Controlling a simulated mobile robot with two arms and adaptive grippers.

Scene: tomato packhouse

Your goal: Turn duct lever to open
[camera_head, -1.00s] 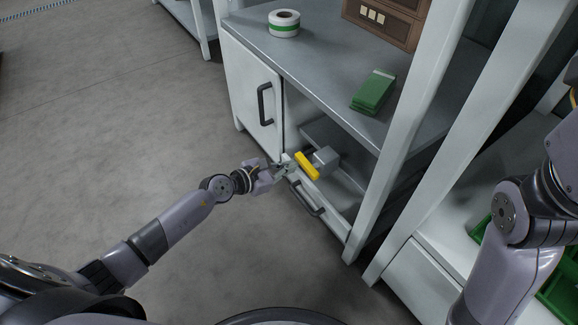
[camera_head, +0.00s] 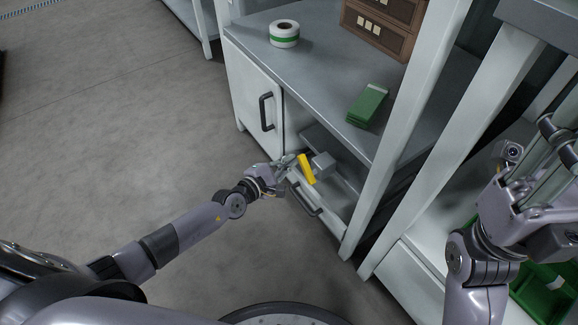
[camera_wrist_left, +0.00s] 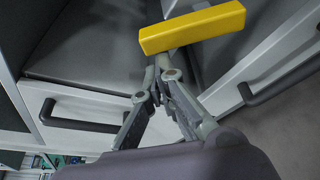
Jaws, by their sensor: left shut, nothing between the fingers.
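The yellow duct lever (camera_head: 307,169) sits on a grey block (camera_head: 324,164) in the open bay of the bench, and slants steeply in the head view. In the left wrist view the lever (camera_wrist_left: 192,27) lies across the top, just beyond my left fingertips. My left gripper (camera_head: 290,160) is shut and empty, close to the lever's left side; its fingers also show in the wrist view (camera_wrist_left: 160,70). I cannot tell whether they touch the lever. My right gripper (camera_head: 557,135) is at the right edge, partly cut off, its jaw state unclear.
A cabinet door with a dark handle (camera_head: 266,112) is left of the bay, and a drawer handle (camera_head: 306,199) is below it. A tape roll (camera_head: 284,33), green packs (camera_head: 368,106) and a brown crate (camera_head: 384,28) are on the benchtop. Floor at left is clear.

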